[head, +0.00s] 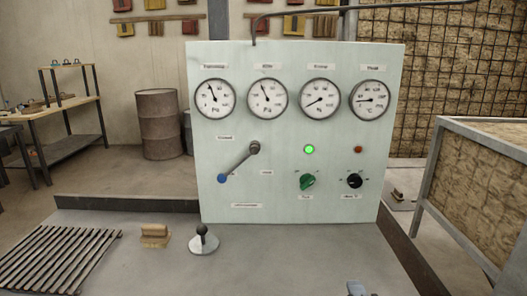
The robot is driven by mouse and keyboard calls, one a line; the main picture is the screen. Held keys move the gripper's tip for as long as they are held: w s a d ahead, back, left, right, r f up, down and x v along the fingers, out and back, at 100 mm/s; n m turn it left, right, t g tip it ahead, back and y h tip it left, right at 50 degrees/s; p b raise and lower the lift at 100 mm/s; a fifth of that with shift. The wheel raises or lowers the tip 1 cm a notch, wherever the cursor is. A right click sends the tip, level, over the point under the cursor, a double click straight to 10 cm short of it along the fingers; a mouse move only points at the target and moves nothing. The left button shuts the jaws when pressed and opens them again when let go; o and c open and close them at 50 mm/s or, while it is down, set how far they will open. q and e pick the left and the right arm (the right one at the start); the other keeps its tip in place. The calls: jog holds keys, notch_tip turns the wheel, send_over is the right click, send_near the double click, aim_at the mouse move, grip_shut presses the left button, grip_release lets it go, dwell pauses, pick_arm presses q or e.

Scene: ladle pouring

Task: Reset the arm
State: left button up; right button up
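A pale green control panel (285,210) stands upright at the middle of the head view. On it, a metal lever (238,162) with a blue knob (222,178) slants from its pivot at upper right down to lower left. Under several round gauges (267,98), a green lamp (309,149) is lit and a red lamp (358,149) looks dim. A green rotary knob (307,181) and a black rotary knob (354,181) sit below them.
On the grey table (270,265) before the panel are a slatted grate (55,258), a wooden-handled brush (155,236) and a round base with a dark knob (203,240). A straw-filled framed crate (480,185) stands at the right. The table's middle is clear.

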jog(key=s+d+f+m+g+y, duration=0.1)
jog(key=s+d+f+m+g, duration=0.1)
jog(key=s+f+m+g, duration=0.55)
jog(key=s+d+f+m+g+y, duration=0.1)
jog(key=s+d+f+m+g, duration=0.15)
jog(key=s+m, duration=0.9)
jog(key=w+a+f+n+t+y+p, duration=0.1)
jog(key=w+a+f+n+t+y, duration=0.1)
jog(key=w+a+f+n+t, duration=0.2)
jog(key=shift+w+f+t, duration=0.15)
jog(key=shift+f+t, duration=1.4)
jog(key=shift+t, duration=0.05)
